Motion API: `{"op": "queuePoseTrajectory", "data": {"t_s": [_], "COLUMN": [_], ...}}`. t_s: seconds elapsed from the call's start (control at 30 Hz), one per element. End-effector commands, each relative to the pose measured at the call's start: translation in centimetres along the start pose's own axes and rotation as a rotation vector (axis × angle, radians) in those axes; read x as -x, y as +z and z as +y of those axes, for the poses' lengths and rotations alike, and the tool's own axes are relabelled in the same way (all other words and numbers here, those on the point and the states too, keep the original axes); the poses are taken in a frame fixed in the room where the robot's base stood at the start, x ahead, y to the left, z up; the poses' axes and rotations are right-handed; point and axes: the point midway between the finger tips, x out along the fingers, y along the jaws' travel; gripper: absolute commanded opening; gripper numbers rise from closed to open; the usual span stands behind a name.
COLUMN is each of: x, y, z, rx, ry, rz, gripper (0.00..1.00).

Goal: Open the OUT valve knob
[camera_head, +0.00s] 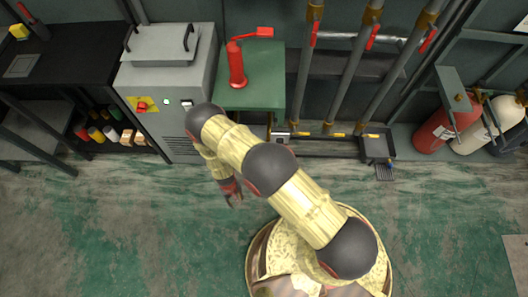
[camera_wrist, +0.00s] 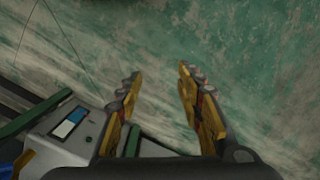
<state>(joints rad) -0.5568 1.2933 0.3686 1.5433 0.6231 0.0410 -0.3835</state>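I cannot make out a knob marked OUT in either view. In the wrist view, part of a grey box with a blue-and-white panel (camera_wrist: 68,122) is at lower left, and a small blue part (camera_wrist: 14,164) lies at the left edge; I cannot tell whether it is a knob. My gripper (camera_head: 234,198) hangs above the floor, in front of the green table, in the head view. In the wrist view my gripper (camera_wrist: 160,74) has its two fingers apart, with only floor between the tips. It holds nothing.
Pipes with red-handled valves (camera_head: 371,38) rise at right. Red and white cylinders stand far right. The front floor is clear.

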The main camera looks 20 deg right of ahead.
Motion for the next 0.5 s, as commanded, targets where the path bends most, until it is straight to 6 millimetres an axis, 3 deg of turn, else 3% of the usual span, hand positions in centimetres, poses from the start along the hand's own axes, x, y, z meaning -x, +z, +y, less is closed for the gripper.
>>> {"op": "queuePoseTrajectory", "data": {"t_s": [0.03, 0.13, 0.3, 0.4, 0.5], "x": [-2.7, -7.2, -14.0, -15.5, -15.1], "y": [1.0, 1.3, -0.4, -2.1, -3.5], "z": [0.6, 2.3, 7.3, 11.1, 14.7], "rx": [-0.014, -0.094, -0.372, -0.572, -0.768], "ry": [0.016, 0.064, 0.179, 0.233, 0.261], "rz": [0.0, 0.06, 0.304, 0.51, 0.739], "gripper": [0.37, 0.37, 0.37, 0.37, 0.37]}}
